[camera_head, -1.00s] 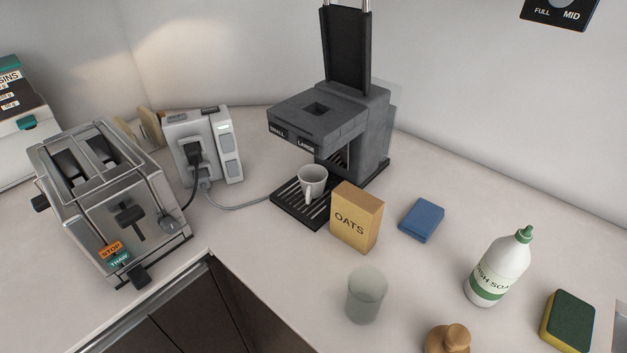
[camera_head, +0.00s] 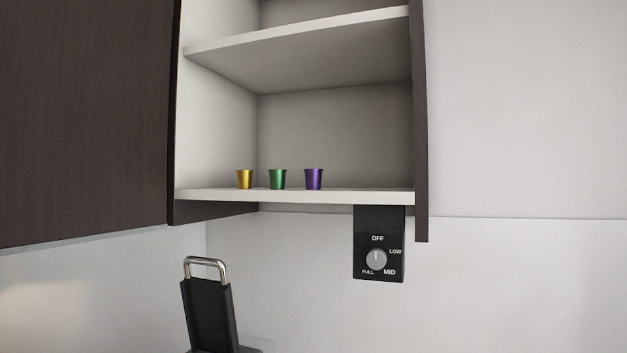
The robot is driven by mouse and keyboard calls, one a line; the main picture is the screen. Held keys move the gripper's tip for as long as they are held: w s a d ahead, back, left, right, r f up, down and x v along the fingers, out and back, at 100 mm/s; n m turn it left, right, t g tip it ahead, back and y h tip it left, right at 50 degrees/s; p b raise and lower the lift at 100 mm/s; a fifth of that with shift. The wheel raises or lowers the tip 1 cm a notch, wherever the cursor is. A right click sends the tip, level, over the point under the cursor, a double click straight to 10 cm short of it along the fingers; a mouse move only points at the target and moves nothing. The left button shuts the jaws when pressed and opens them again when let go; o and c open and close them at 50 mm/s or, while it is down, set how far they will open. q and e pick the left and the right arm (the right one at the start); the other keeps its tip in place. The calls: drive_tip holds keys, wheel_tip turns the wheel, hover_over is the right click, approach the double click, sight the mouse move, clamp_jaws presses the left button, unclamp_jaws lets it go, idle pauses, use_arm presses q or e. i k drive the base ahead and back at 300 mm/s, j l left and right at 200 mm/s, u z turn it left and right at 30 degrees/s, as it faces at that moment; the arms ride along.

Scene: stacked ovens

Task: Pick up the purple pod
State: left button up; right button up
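The purple pod (camera_head: 313,179) stands on the lower shelf (camera_head: 350,196) of an open wall cabinet in the head view. It is the rightmost of three small pods in a row. A green pod (camera_head: 277,179) stands to its left, and a yellow pod (camera_head: 244,179) stands further left. The pods are apart from each other. Neither of my grippers shows in the head view.
A dark cabinet door or panel (camera_head: 85,110) fills the left. A black dial box (camera_head: 378,243) hangs under the cabinet. The coffee machine's raised lever (camera_head: 208,305) stands below left. The shelf right of the purple pod is clear.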

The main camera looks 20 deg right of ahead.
sight(312, 176)
drive_tip(key=z, duration=1.8)
drive_tip(key=k+j+z, duration=0.5)
drive_tip(key=k+z, duration=0.15)
drive_tip(key=k, duration=0.15)
